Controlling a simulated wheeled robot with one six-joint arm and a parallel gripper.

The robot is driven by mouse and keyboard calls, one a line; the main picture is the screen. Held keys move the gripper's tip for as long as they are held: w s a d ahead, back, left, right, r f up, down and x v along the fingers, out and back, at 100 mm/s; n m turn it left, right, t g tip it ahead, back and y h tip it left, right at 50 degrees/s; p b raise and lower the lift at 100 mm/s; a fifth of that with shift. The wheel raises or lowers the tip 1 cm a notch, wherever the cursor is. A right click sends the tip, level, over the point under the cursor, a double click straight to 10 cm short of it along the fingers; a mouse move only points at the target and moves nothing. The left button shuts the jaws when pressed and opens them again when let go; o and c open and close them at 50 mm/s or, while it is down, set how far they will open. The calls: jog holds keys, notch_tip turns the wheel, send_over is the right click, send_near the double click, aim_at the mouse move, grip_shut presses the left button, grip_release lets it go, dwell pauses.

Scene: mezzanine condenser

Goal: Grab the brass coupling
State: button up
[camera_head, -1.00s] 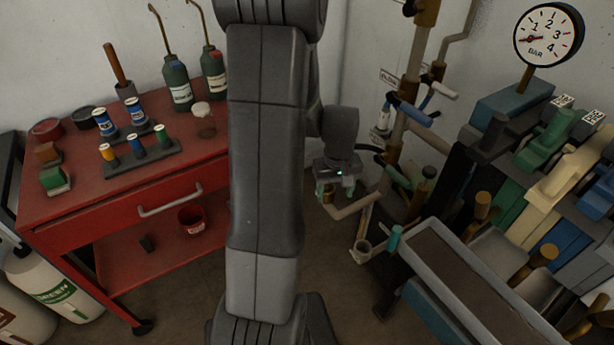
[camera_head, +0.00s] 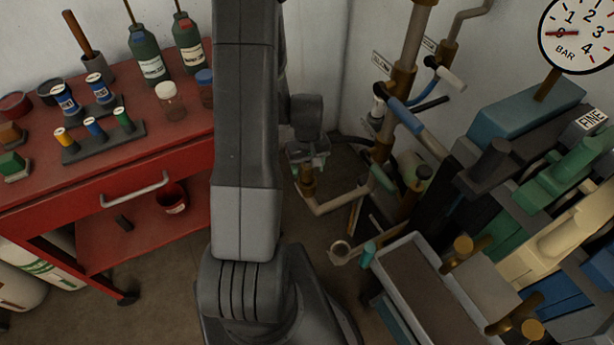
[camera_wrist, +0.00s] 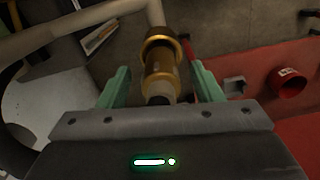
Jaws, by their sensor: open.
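The brass coupling (camera_wrist: 162,68) is a ribbed, golden cylinder on the end of a pale pipe in the wrist view. In the head view the coupling (camera_head: 307,180) shows small, just below my gripper. My gripper (camera_wrist: 158,80) is open, with one green finger on each side of the coupling. Gaps show between the fingers and the brass. The near end of the coupling is hidden by the gripper body. In the head view my gripper (camera_head: 309,163) is beside my arm, partly hard to make out.
A red cart (camera_head: 60,185) with bottles and small spools stands at the left. Pipes with valve handles (camera_head: 405,115) rise behind at the right. A grey tray (camera_head: 425,290) and a pressure gauge (camera_head: 580,35) are at the right.

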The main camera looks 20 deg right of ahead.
jog(key=shift+w+f, duration=0.2)
jog(key=shift+f, duration=1.6)
grip_shut()
jog(key=shift+r, duration=0.2)
